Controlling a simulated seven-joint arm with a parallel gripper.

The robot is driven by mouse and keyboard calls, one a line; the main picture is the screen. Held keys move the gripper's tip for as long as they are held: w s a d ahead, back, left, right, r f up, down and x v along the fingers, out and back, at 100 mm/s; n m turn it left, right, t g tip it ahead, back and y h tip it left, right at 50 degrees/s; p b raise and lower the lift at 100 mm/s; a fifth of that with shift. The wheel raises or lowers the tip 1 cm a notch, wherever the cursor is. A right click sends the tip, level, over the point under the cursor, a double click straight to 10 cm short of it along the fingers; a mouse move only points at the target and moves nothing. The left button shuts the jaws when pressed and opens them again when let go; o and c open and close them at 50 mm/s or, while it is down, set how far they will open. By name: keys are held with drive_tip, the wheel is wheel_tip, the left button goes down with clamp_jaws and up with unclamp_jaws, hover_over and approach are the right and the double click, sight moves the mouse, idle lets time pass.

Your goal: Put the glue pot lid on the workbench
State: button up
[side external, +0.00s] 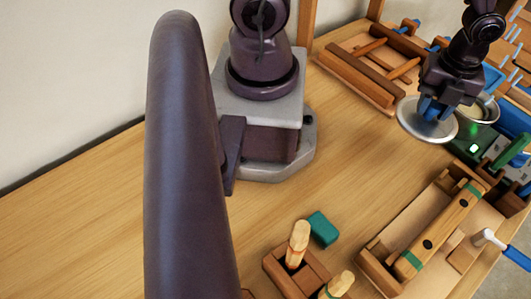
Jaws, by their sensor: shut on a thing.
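My gripper (434,108), at the upper right, points down and is shut on the glue pot lid. The glue pot lid (411,122) is a round, silvery metal disc held under the fingers. It seems to be off the pot and to the left of it; its height above the bench is hard to judge. The glue pot (490,108) is a round metal pot with pale contents, partly hidden behind my gripper. The workbench (345,160) is a light wood top with a wide bare stretch left of the lid.
A dark box with a lit green light (474,148) is just right of the lid. A wooden rack (355,75) stands behind. A long wooden clamp frame (433,235), a hammer (500,246), a teal block (323,229) and wooden-handled tools (298,243) occupy the front.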

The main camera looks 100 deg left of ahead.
drive_tip(key=shift+w+d+f+n, duration=0.1)
drive_tip(key=shift+w+f+n, duration=0.15)
drive_tip(key=shift+f, duration=0.3)
drive_tip(key=shift+w+d+f+n, duration=0.15)
drive_tip(key=shift+w+f, duration=0.15)
drive_tip(key=shift+f, duration=0.2)
drive_tip(key=shift+w+a, duration=0.1)
drive_tip(key=shift+w, duration=0.15)
drive_tip(key=shift+f, duration=3.95)
drive_tip(key=o, duration=1)
drive_tip(key=shift+f, duration=0.1)
